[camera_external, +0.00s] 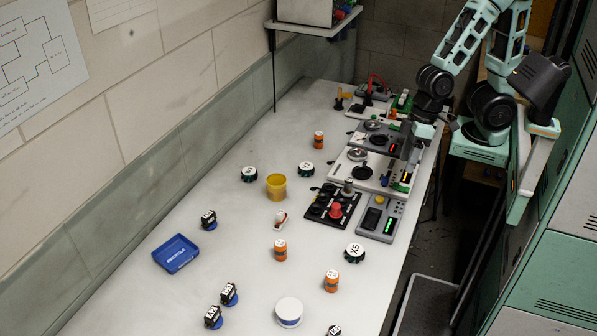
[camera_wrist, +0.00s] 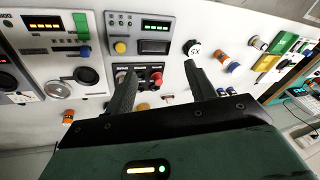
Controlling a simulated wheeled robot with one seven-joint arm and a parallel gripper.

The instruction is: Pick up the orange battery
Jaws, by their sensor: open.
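In the wrist view, one orange battery (camera_wrist: 68,117) shows at lower left and another (camera_wrist: 223,58) right of the fingers. My gripper (camera_external: 411,165) is above the device panels along the bench's right edge, apart from all three batteries. In the wrist view, its two black fingers (camera_wrist: 161,72) are spread with nothing between them.
A blue tray (camera_external: 176,254), yellow cup (camera_external: 276,187), white roll (camera_external: 289,311), round X5 piece (camera_external: 354,253) and several small servos stand on the white bench (camera_external: 225,285). Panels with knobs (camera_external: 380,217) crowd its right side. A wall borders the left; a shelf overhangs the back.

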